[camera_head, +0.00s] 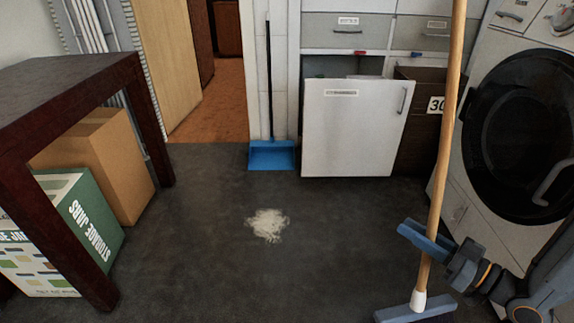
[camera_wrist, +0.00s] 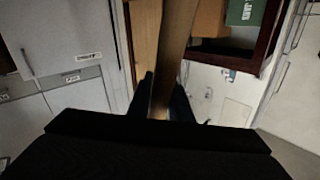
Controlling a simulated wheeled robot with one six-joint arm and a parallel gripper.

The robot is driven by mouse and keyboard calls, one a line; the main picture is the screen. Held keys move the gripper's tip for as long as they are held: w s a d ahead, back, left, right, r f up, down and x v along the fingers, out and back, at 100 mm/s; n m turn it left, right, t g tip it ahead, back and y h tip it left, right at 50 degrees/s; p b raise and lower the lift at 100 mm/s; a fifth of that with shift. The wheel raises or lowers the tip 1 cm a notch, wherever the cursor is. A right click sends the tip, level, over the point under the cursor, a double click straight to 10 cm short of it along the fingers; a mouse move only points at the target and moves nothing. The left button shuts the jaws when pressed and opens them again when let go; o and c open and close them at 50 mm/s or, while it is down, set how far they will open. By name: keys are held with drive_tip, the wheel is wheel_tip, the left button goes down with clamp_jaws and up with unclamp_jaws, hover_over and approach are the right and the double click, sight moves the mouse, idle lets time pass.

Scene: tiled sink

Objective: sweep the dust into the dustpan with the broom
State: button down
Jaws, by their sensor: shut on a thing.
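A wooden-handled broom (camera_head: 444,150) stands nearly upright at the right in the head view, with its blue-grey head (camera_head: 416,309) low at the bottom edge. My gripper (camera_head: 428,240) is shut on the lower part of its handle, above the white collar. The handle also shows between the fingers in the wrist view (camera_wrist: 171,60). A pale pile of dust (camera_head: 267,225) lies on the dark floor, left of the broom and apart from it. A blue dustpan (camera_head: 271,155) with a long dark upright handle stands at the back, against the wall by the doorway.
A dark wooden table (camera_head: 70,75) stands at the left, with a cardboard box (camera_head: 118,165) and a green storage box (camera_head: 85,215) under it. A white cabinet front (camera_head: 352,125) juts out at the back. A washing machine (camera_head: 500,190) stands at the right.

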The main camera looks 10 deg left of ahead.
drive_tip(key=w+a+f+t+b, duration=0.1)
drive_tip(key=w+a+f+b, duration=0.15)
drive_tip(key=w+a, duration=0.6)
drive_tip(key=w+a+f+t+b, duration=0.1)
drive_tip(key=w+a+f, duration=0.2)
drive_tip(key=w+a, duration=0.6)
drive_tip(key=w+a+t+b, duration=0.1)
drive_tip(key=w+a+b, duration=0.1)
drive_tip(key=a, duration=1.2)
drive_tip(key=w+a+t+b, duration=0.1)
drive_tip(key=w+a+b, duration=0.1)
drive_tip(key=a, duration=1.3)
wheel_tip(320, 180, down, 6)
drive_tip(key=b, duration=0.5)
drive_tip(key=shift+s+f+y+b, duration=0.2)
drive_tip(key=shift+s+y+b, duration=0.1)
drive_tip(key=shift+y+b, duration=0.1)
